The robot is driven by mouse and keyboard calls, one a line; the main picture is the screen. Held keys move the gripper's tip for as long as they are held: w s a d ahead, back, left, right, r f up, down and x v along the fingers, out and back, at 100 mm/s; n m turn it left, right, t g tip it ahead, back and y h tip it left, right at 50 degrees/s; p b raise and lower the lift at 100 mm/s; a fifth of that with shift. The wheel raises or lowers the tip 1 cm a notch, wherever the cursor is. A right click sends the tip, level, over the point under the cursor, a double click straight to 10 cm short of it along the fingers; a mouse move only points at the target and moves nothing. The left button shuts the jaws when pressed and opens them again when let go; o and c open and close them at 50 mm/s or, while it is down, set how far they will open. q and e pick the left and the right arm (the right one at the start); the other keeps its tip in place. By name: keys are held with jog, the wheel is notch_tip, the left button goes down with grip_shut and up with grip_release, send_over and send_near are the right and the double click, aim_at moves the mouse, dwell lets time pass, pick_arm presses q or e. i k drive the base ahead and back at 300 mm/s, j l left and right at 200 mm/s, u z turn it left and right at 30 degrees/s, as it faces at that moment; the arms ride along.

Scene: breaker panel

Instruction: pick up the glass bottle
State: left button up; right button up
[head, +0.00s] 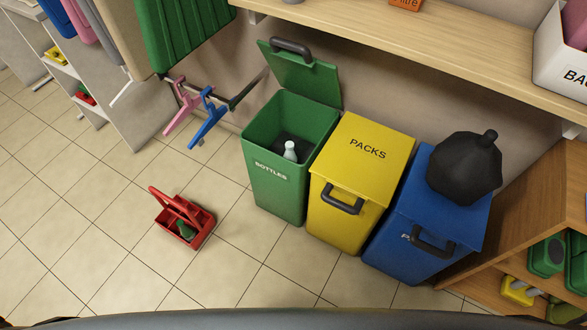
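A small dark green object, which looks like a glass bottle (186,230), lies in the red carrier (201,238) on the tiled floor, left of the bins. The carrier's walls and handle hide part of it. A pale whitish bottle (290,151) stands inside the open green bin (277,192) labelled BOTTLES; its lower part is in the bin's shadow. Neither of my grippers is in view.
A yellow bin (345,215) labelled PACKS and a blue bin (405,262) with a black bag (464,167) on its lid are shut. A wooden shelf (420,50) overhangs the bins. Pink (181,108) and blue (208,120) items hang from a rail. Floor around the carrier is clear.

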aim_at(189, 233)
jog(key=u, duration=1.3)
